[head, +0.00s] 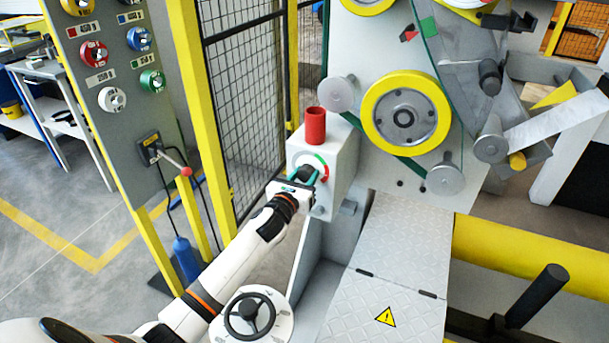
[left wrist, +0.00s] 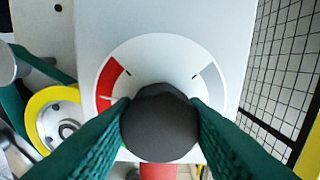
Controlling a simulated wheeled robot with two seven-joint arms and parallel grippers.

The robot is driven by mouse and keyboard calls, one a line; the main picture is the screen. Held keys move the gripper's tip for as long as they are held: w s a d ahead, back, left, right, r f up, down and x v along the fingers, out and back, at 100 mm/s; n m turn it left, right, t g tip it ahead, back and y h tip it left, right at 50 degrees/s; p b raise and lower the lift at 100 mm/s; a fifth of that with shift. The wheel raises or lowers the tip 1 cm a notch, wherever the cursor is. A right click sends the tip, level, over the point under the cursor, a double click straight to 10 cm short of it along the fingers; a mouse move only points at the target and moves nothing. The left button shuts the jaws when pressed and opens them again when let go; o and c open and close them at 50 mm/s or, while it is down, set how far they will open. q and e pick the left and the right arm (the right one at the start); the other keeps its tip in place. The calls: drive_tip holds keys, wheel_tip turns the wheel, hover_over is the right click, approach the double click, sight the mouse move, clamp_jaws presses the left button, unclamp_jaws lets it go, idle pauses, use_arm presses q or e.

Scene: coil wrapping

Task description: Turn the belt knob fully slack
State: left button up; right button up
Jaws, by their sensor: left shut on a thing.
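The belt knob (left wrist: 160,122) is a dark, round-topped knob on a white dial (left wrist: 160,52) with a red arc and a grey arc. In the head view the dial (head: 325,162), with green and red arc parts showing, is on the front of a light grey box (head: 342,165). My left gripper (head: 304,176) is at the box front, its teal fingers shut on the knob. In the left wrist view the fingers of my left gripper (left wrist: 160,128) press on both sides of the knob. The knob's pointer is hidden. My right gripper is out of view.
A red cylinder (head: 315,125) stands on the box. A yellow-rimmed wheel (head: 406,112) and rollers are to the right. A wire-mesh fence (head: 243,95) is behind my left arm. A panel with coloured knobs (head: 105,60) stands left, and a black handwheel (head: 250,314) is below.

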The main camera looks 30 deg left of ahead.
use_arm(q)
drive_tip(key=n+p, duration=0.1)
drive_tip(key=n, duration=0.5)
drive_tip(key=n+p, duration=0.1)
drive_tip(key=n, duration=0.5)
drive_tip(key=shift+n, duration=0.4)
drive_tip(key=n+p, duration=0.1)
drive_tip(key=n, duration=0.4)
drive_tip(key=shift+p, duration=0.3)
drive_tip(key=n+p, duration=0.1)
drive_tip(key=n, duration=0.5)
drive_tip(key=shift+r+n+p, duration=0.1)
drive_tip(key=shift+n+p, duration=0.3)
drive_tip(key=n+p, duration=0.1)
drive_tip(key=n, duration=0.4)
drive_tip(key=shift+n, duration=0.3)
drive_tip(key=n+p, duration=0.1)
drive_tip(key=n, duration=0.9)
drive_tip(key=shift+n, duration=0.4)
drive_tip(key=n, duration=0.5)
drive_tip(key=shift+f+n, duration=0.2)
drive_tip(key=shift+n, duration=0.1)
